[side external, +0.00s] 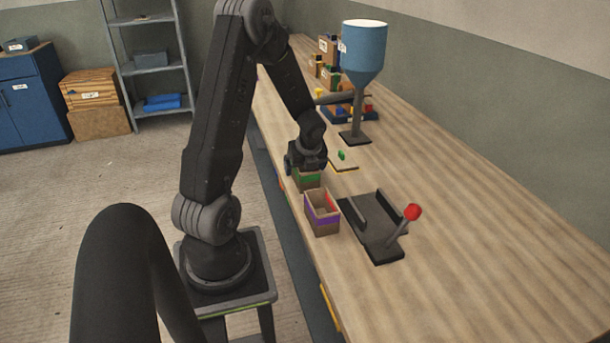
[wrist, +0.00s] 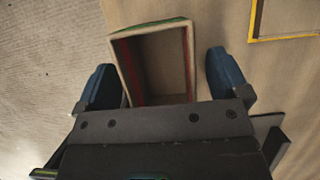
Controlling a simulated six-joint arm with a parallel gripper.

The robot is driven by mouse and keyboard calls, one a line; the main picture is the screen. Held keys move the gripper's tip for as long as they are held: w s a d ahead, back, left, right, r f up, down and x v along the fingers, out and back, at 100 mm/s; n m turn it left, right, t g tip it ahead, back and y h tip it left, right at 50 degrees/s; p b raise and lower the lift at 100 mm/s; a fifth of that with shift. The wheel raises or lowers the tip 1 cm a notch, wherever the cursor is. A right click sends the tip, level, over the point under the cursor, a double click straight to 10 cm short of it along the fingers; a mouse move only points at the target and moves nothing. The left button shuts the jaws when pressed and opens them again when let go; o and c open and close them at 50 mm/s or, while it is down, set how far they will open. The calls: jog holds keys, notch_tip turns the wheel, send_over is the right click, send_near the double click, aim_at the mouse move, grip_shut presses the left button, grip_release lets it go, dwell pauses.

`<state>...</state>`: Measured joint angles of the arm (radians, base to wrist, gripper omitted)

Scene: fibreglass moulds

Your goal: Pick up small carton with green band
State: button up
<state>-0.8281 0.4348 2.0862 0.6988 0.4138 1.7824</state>
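The small carton with the green band (side external: 307,181) stands near the table's front edge in the side view, directly under my gripper (side external: 306,164). In the wrist view the open-topped brown carton (wrist: 188,55) lies between my two blue fingers, with green on its far outer side and red along its inner walls. My gripper (wrist: 163,80) is open there, one finger on each side. A gap shows at the right finger; the left finger is close to the wall, and I cannot tell whether it touches.
An open carton with a purple band (side external: 322,218) stands just in front of the green-banded one. A dark fixture with a red-knobbed lever (side external: 376,226) is to its right. A yellow-edged mat (side external: 345,167) and a blue hopper (side external: 362,55) stand beyond. The table's right side is clear.

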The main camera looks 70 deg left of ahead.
jog(key=c, duration=1)
